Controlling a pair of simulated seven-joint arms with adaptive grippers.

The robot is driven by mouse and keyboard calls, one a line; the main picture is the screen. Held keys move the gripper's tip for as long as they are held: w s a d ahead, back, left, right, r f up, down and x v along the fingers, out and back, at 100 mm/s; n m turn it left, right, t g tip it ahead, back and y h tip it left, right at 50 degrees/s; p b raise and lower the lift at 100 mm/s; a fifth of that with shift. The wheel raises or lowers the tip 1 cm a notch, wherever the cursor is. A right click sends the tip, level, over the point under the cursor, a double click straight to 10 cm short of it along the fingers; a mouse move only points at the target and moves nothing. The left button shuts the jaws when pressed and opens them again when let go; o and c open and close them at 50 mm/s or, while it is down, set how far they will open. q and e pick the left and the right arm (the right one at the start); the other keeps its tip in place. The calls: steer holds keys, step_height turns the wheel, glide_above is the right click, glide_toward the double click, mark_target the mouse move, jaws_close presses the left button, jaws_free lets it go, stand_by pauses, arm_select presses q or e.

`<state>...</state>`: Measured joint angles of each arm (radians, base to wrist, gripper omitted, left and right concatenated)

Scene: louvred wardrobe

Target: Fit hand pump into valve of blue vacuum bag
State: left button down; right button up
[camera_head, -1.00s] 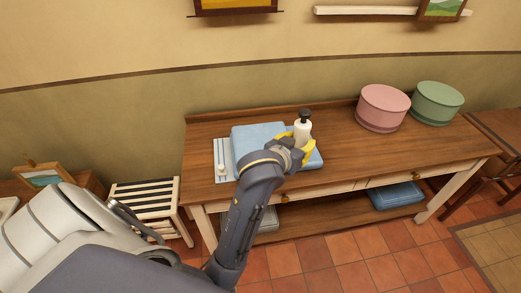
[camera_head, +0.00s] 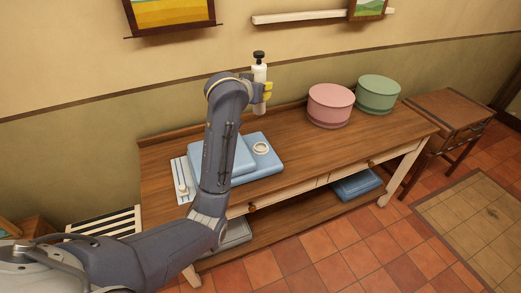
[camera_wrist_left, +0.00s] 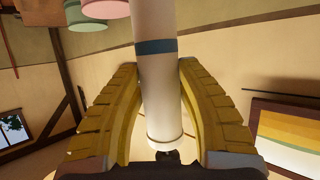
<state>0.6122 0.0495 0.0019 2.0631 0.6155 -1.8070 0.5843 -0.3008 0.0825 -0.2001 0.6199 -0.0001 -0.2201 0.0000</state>
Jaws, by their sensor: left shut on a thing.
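The hand pump (camera_head: 259,76) is a white cylinder with a black top, held upright well above the table. My left gripper (camera_head: 265,92), with yellow fingers, is shut on it. In the left wrist view the pump (camera_wrist_left: 158,85) stands between the two yellow fingers (camera_wrist_left: 160,100), with a blue band around it. The blue vacuum bag (camera_head: 258,165) lies on the table, partly hidden behind my arm. Its round pale valve (camera_head: 261,148) shows on the bag's right part, below the pump and apart from it. My right gripper is not in view.
The wooden table (camera_head: 300,150) is clear right of the bag. A pink round box (camera_head: 330,105) and a green round box (camera_head: 377,94) stand at its back right. A white-and-blue flat item (camera_head: 181,182) lies left of the bag. A folded blue item (camera_head: 356,184) is on the lower shelf.

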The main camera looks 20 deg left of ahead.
arm_select(q)
steer(key=w+a+f, duration=0.2)
steer(key=w+f, duration=0.1)
steer(key=w, duration=0.3)
steer(key=shift+m+h, duration=0.3)
steer(key=shift+h, duration=0.1)
steer(key=f, duration=2)
steer(key=shift+w+d+f, duration=0.1)
steer(key=shift+w+d, duration=0.05)
steer(key=shift+w, duration=0.05)
steer(key=shift+f, duration=0.2)
steer(key=c, duration=0.9)
jaws_free()
steer(key=shift+r, duration=0.1)
steer(key=shift+s+r, duration=0.15)
steer(key=v, duration=1.1)
steer(key=shift+s+r, duration=0.2)
steer(key=shift+s, duration=0.15)
